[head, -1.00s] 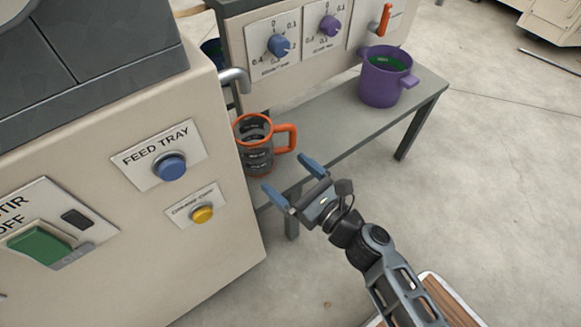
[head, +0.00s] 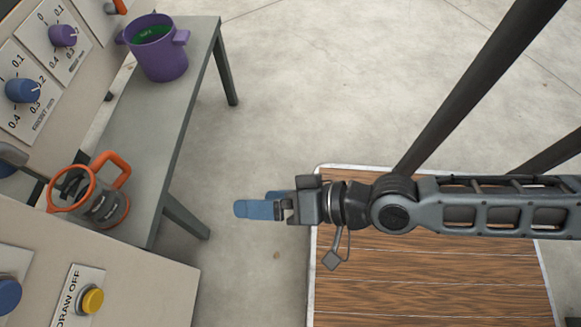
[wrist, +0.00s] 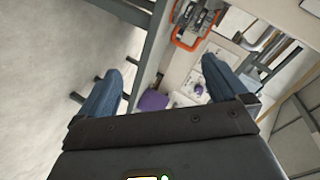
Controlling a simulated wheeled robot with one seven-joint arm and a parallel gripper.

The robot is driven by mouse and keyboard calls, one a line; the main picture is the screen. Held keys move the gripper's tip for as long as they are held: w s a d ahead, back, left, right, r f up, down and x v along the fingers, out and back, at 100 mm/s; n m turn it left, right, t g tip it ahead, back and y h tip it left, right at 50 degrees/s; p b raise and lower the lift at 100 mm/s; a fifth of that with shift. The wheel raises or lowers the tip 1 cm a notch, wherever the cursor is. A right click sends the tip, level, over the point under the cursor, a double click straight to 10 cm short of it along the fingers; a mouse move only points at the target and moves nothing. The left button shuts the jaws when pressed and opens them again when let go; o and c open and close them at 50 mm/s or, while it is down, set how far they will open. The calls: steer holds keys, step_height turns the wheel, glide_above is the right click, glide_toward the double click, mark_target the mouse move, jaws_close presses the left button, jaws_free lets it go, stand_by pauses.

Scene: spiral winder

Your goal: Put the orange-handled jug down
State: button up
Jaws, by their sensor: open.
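The orange-handled jug (head: 105,207) is a clear vessel with an orange rim and orange handle. It stands on the grey bench at the left of the head view, partly hidden at its base by the cream machine panel. In the wrist view its orange handle (wrist: 187,43) shows near the top, beyond the fingers. My gripper (head: 262,205) is open and empty, to the right of the bench and clear of the jug. Its two blue fingers also show spread apart in the wrist view (wrist: 160,88).
A purple two-handled pot (head: 160,55) with green inside stands at the bench's far end. The grey bench (head: 150,130) is bare between pot and jug. A cream machine (head: 140,285) with a yellow button (head: 91,301) stands in front. Knobs line the panel at left.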

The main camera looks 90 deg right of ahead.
steer(key=s+r+n+t+y, duration=0.1)
steer(key=s+r+n, duration=0.4)
steer(key=r+n, duration=0.6)
steer(key=shift+s+d+n, duration=0.25)
steer(key=shift+s+n, duration=0.05)
steer(key=shift+n, duration=0.5)
